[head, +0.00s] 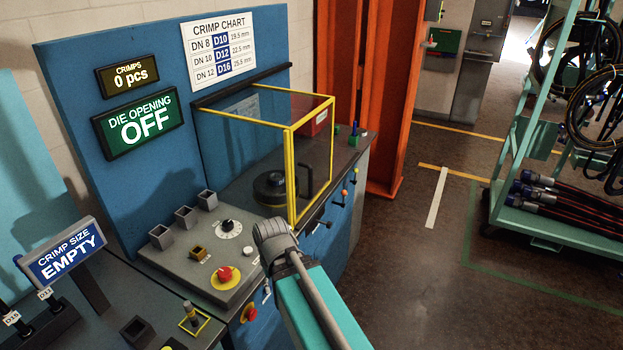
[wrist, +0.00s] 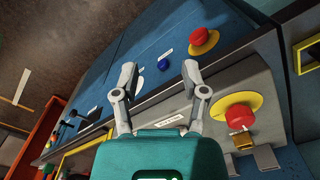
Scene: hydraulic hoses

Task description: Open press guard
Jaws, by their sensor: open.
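The press guard (head: 291,150) is a clear box with yellow edges on the blue press bench in the head view. It stands down around a dark round press head (head: 270,188). A dark upright handle (head: 309,178) shows by its front face. In the wrist view a yellow edge (wrist: 82,146), likely the guard's, shows at lower left, partly hidden by my gripper's body. My gripper (wrist: 160,72) is open and empty, its two fingers apart above the bench's front edge. It is apart from the guard; in the head view my arm mostly hides it.
The control panel has a red stop button (head: 225,274) and a dial (head: 229,228). Another red button (wrist: 204,38) is on the bench front. An orange post (head: 385,90) stands behind the bench, and a hose rack (head: 545,235) stands at right. Floor between is clear.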

